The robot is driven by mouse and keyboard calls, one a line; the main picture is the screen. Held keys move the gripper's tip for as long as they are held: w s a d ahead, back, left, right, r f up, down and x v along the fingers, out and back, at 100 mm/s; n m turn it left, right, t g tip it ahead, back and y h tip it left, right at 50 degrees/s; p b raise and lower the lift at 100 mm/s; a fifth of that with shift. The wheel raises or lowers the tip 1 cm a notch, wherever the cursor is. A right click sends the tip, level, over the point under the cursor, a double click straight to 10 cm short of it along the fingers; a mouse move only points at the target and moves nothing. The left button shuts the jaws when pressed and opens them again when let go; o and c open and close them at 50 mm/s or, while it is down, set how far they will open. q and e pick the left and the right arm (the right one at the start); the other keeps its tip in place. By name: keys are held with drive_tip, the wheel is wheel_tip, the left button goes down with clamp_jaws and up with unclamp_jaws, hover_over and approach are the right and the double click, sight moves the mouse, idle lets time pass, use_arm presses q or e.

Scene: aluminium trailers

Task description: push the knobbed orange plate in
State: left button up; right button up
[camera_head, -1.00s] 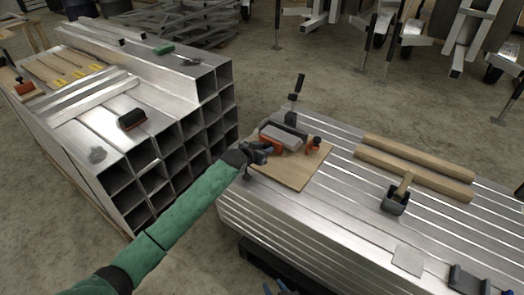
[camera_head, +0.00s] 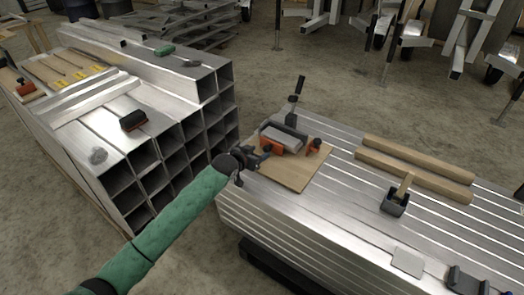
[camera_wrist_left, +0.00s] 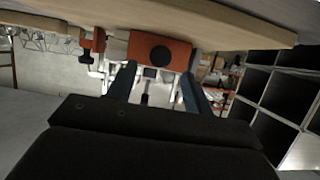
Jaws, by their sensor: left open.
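The orange plate (camera_wrist_left: 160,50) with a round black knob shows in the left wrist view, just beyond and between my fingertips. In the head view the orange plate (camera_head: 271,146) is on the near left side of a grey-and-black fixture on a wooden board (camera_head: 293,172), partly behind my gripper. My left gripper (camera_head: 262,156) is at the board's left edge, and in the wrist view its two dark fingers (camera_wrist_left: 158,88) are spread with nothing between them. A gap seems to lie between fingertips and plate. My right gripper is out of view.
The board lies on a ribbed aluminium stack (camera_head: 340,205). A black upright handle (camera_head: 297,88) stands behind the fixture, and a smaller orange part (camera_head: 315,146) sits at its right. Two wooden bars (camera_head: 415,170) and a black holder (camera_head: 395,201) lie further right. Square tubes (camera_head: 170,165) are stacked left.

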use_arm(q)
drive_tip(key=shift+v, duration=1.4)
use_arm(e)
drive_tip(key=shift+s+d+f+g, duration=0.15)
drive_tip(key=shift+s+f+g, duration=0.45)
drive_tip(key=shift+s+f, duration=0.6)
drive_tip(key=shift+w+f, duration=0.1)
